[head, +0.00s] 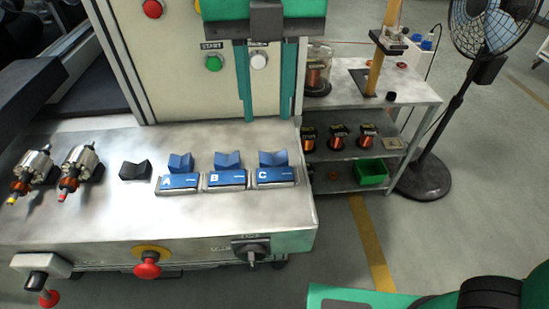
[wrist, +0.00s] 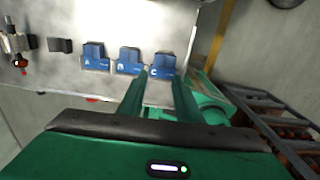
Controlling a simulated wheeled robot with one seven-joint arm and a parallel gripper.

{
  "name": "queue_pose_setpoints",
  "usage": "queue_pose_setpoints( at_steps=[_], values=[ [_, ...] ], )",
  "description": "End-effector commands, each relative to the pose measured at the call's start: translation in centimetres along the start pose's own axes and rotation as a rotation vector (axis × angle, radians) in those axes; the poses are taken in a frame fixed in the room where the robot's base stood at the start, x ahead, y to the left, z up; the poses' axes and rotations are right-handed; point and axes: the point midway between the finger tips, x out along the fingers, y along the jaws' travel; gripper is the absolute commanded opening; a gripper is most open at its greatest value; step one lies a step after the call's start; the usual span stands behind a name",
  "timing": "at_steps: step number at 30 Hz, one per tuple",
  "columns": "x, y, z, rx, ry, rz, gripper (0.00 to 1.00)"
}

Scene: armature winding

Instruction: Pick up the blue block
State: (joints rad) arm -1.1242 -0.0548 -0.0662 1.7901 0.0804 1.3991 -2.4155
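Three blue V-notched blocks stand in a row on a steel worktop. The left block (head: 180,162) is behind the label A, the middle block (head: 228,160) behind B, and the right block (head: 272,158) behind C. They also show in the wrist view: left (wrist: 94,50), middle (wrist: 129,54), right (wrist: 163,59). My gripper (head: 265,116) hangs from the top of the head view with its teal fingers pointing down, above the row. Its fingers (wrist: 159,82) are apart and empty. In the wrist view the tips overlap the front of the C block; contact is not visible.
A black V-block (head: 135,170) and two wound armatures (head: 78,168) sit left of the row. A red stop button (head: 147,268) projects from the worktop's front. Shelving with copper spools (head: 338,136) and a fan (head: 490,30) stand at right. The worktop in front of the blocks is clear.

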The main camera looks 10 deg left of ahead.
Motion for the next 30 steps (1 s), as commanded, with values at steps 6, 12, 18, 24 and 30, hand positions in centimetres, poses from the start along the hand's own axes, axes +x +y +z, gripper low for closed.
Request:
queue_pose_setpoints(
  at_steps=[6,12,18,24,30],
  values=[
    [0.1,-0.8,0.3,0.015,0.001,0.000,0.49],
    [2.5,-1.0,0.3,0.018,0.002,-0.003,0.49],
    [5.0,-1.1,0.3,0.018,0.001,-0.001,0.49],
    [6.2,-1.1,0.4,0.019,0.000,-0.001,0.49],
    [8.9,-1.3,0.5,0.018,0.001,-0.003,0.49]
  ],
)
